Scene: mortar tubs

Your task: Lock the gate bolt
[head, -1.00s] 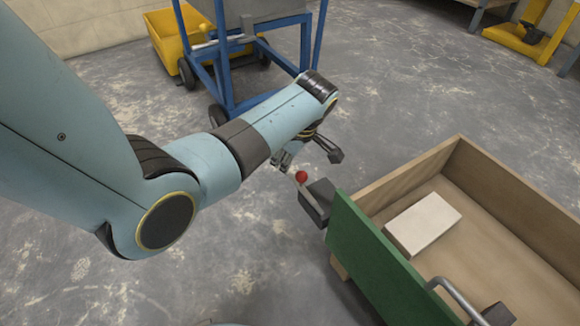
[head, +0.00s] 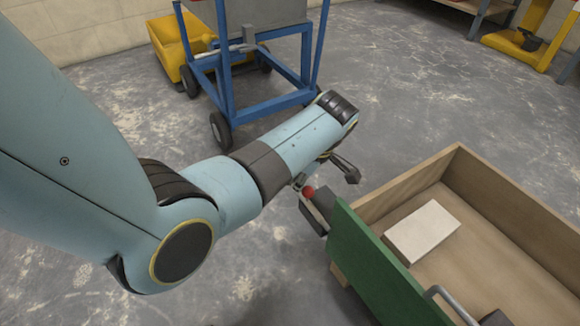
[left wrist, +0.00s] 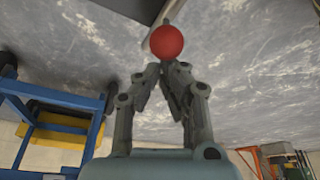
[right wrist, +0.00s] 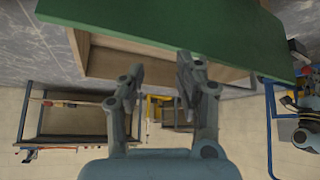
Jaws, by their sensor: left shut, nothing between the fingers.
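The bolt's red ball knob (head: 308,192) sits beside a dark block (head: 325,203) at the upper left end of the green gate panel (head: 385,265). My left gripper (head: 322,174) is just behind the knob in the head view, partly hidden by its own arm. In the left wrist view the knob (left wrist: 166,42) is just beyond the fingertips (left wrist: 162,68), which are together with nothing between them. I cannot tell whether they touch it. My right gripper (right wrist: 160,65) is open and empty below the green panel (right wrist: 190,30) in the right wrist view.
A wooden box (head: 505,205) behind the panel holds a pale block (head: 422,232). A grey handle (head: 450,303) is on the panel. A blue-framed trolley (head: 228,95) and a yellow tub (head: 180,45) stand at the back. The floor at lower left is clear.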

